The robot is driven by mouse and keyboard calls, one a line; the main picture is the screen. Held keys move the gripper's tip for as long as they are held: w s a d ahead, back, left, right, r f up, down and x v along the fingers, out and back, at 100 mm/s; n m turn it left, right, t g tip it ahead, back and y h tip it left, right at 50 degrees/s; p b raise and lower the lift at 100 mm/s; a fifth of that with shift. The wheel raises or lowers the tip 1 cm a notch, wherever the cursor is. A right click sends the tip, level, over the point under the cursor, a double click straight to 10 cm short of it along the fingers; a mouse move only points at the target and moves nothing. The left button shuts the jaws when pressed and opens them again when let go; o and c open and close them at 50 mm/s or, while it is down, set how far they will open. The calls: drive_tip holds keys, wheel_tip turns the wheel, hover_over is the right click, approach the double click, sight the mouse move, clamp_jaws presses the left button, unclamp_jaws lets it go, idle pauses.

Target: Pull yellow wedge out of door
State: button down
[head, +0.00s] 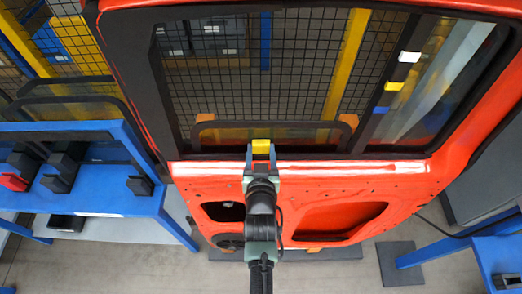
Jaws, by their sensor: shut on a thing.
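The red door (400,178) stands upright in front of me, with a black-framed window in its upper part. A small yellow wedge (261,146) is at the lower edge of the window, near the middle. My gripper (261,149) is shut on the yellow wedge, with a finger on each side of it. The lower part of the wedge is hidden between the fingers. I cannot tell how deep the wedge sits in the door.
A blue table (90,200) with black fixtures and a red piece (14,182) stands at the left. Another blue frame (495,250) is at the lower right. White, yellow (394,86) and blue markers are on the right window post. A mesh fence is behind the door.

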drive_tip(key=shift+r, duration=0.15)
drive_tip(key=shift+r+p, duration=2.1)
drive_tip(key=shift+r, duration=0.4)
drive_tip(key=shift+s, duration=0.15)
drive_tip(key=p, duration=0.4)
approach(261, 132)
drive_tip(key=s, duration=0.1)
drive_tip(key=s+f, duration=0.1)
drive_tip(key=s, duration=0.2)
drive_tip(key=shift+s+f, duration=0.4)
